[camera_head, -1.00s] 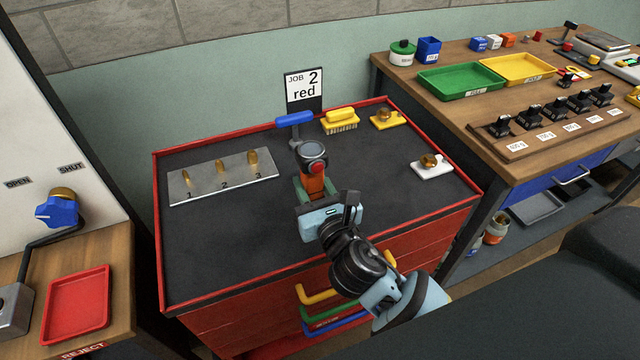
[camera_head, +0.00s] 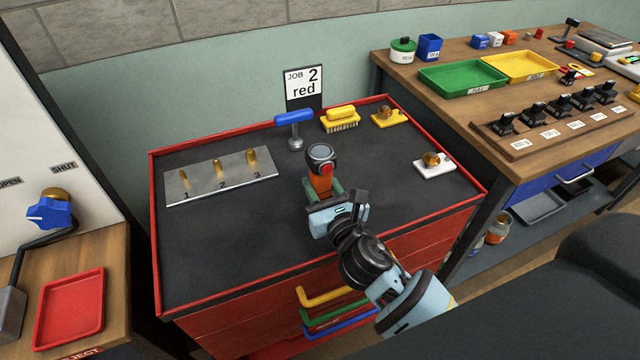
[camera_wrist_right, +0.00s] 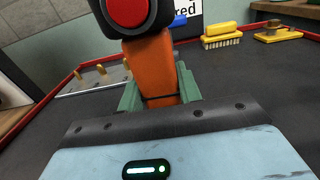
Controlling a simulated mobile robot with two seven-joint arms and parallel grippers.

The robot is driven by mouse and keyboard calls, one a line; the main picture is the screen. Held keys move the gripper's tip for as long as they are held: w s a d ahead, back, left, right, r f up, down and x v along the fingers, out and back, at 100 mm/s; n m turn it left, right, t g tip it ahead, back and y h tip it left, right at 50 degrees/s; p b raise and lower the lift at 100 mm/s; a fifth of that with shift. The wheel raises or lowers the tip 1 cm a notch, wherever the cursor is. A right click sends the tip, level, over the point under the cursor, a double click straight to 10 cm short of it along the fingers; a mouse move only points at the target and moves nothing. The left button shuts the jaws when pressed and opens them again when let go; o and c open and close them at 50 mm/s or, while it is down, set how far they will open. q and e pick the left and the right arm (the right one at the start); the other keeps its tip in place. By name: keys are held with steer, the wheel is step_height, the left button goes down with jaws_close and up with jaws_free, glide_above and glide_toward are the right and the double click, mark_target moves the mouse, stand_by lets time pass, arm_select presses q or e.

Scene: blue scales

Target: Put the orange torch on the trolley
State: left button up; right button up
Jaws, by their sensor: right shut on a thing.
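The orange torch (camera_head: 319,183) has an orange body, a dark round head and a red button. My right gripper (camera_head: 323,191) is shut on its body, with the torch upright and the head on top. In the right wrist view the torch (camera_wrist_right: 152,70) stands between the green fingers (camera_wrist_right: 158,92). The trolley (camera_head: 240,235) has a dark top with a red rim, and the torch is over its middle. Whether the torch's base touches the top is hidden behind my gripper. My left gripper is not in view.
On the trolley are a metal plate (camera_head: 205,188) with brass pieces, a blue-handled tool (camera_head: 294,120), a yellow brush (camera_head: 341,122), a yellow block (camera_head: 391,121) and a white block (camera_head: 433,168) with brass knobs. The trolley's front left area is clear.

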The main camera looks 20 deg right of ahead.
steer(key=o, duration=1.2)
steer(key=shift+f, duration=0.15)
steer(key=shift+r, duration=0.2)
steer(key=s, duration=1)
steer(key=shift+s+d+f+b, duration=0.15)
steer(key=shift+s+b, duration=0.2)
steer(key=shift+s, duration=0.65)
